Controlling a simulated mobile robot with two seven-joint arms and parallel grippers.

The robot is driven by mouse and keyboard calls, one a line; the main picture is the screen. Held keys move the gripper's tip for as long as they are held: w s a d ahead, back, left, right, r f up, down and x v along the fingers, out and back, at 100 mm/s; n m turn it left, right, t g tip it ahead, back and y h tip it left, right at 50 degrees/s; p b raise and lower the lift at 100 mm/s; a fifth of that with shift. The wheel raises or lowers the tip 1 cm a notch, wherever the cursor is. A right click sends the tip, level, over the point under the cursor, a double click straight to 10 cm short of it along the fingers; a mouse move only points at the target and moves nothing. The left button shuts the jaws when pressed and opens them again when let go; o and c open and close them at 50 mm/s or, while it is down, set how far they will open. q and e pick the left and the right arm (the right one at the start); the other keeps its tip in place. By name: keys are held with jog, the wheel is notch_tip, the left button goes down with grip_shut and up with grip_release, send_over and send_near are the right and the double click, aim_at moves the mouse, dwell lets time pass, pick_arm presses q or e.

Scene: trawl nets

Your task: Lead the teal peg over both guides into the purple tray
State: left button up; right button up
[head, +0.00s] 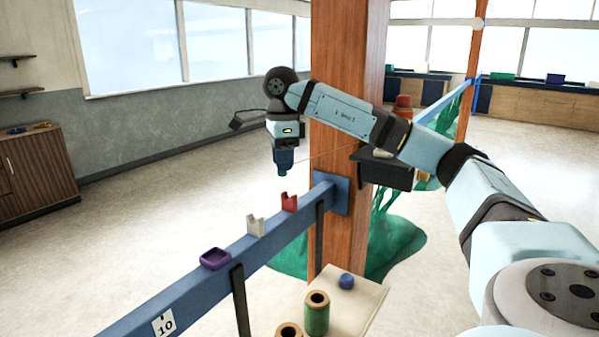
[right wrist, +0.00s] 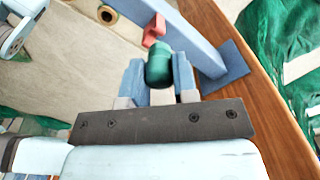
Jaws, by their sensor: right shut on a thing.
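My right gripper (head: 284,158) is shut on the teal peg (head: 283,170) and holds it in the air above the blue beam (head: 180,296). In the right wrist view the peg (right wrist: 159,68) sits between the two fingers. A thin line runs from the gripper rightward toward a dark shelf. The red guide (head: 289,203) and the white guide (head: 255,226) stand on the beam below the gripper. The red guide also shows just past the peg in the wrist view (right wrist: 154,29). The purple tray (head: 215,260) sits nearer on the beam and looks empty. My left gripper is out of view.
A wooden post (head: 338,110) stands right of the gripper, with the dark shelf (head: 385,172) on it. Green netting (head: 398,240) hangs behind. A small table (head: 352,308) below holds a green spool (head: 316,314) and a blue piece (head: 346,281). The air left of the beam is clear.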

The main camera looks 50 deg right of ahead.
jog(key=shift+m, duration=0.5)
jog(key=d+f, duration=0.1)
jog(key=d, duration=0.1)
jog(key=s+d+f, duration=0.1)
jog(key=d+f, duration=0.1)
jog(key=shift+s, duration=0.2)
jog(key=shift+s+a+b, duration=0.1)
jog(key=shift+a+b, duration=0.35)
jog(key=shift+a, duration=1.6)
jog(key=shift+s+a, duration=0.2)
jog(key=shift+a, duration=2)
jog(key=shift+s+a, duration=0.15)
jog(key=shift+a, duration=2)
jog(key=shift+s+a+p, duration=0.15)
jog(key=shift+a+p, duration=0.25)
jog(key=shift+a, duration=1.1)
jog(key=shift+s+a+p, duration=0.1)
jog(key=shift+a+p, duration=0.3)
jog(key=shift+a, duration=1.1)
jog(key=shift+s+a+p, duration=0.15)
jog(key=shift+a+p, duration=0.4)
jog(key=shift+a, duration=1.45)
jog(key=shift+s+a+p, duration=0.15)
jog(key=shift+a+p, duration=0.4)
jog(key=shift+a, duration=1.45)
jog(key=shift+f+b, duration=0.9)
notch_tip(320, 180, down, 3)
jog(key=b, duration=0.3)
